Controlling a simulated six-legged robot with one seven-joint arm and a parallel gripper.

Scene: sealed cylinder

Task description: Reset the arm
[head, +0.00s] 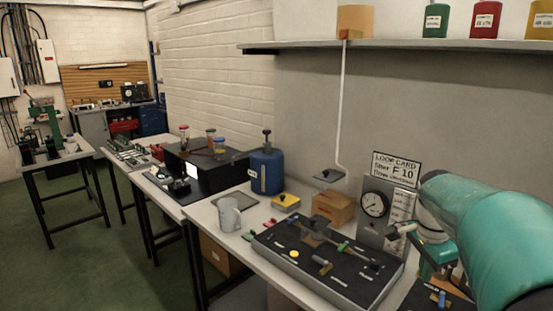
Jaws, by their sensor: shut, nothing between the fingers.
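My teal arm (500,235) fills the right side of the head view, with its near link crossing in front of the bench's right end. I cannot make out my gripper or its fingertips; that end of the arm is hidden behind the links or too small to tell.
A black panel (300,262) with levers and knobs lies on the bench left of my arm. A dial gauge (374,204) and a card (396,168) stand behind. A mug (229,215), blue cylinder (267,172) and cardboard box (333,208) stand further left. Green floor (110,260) is open at left.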

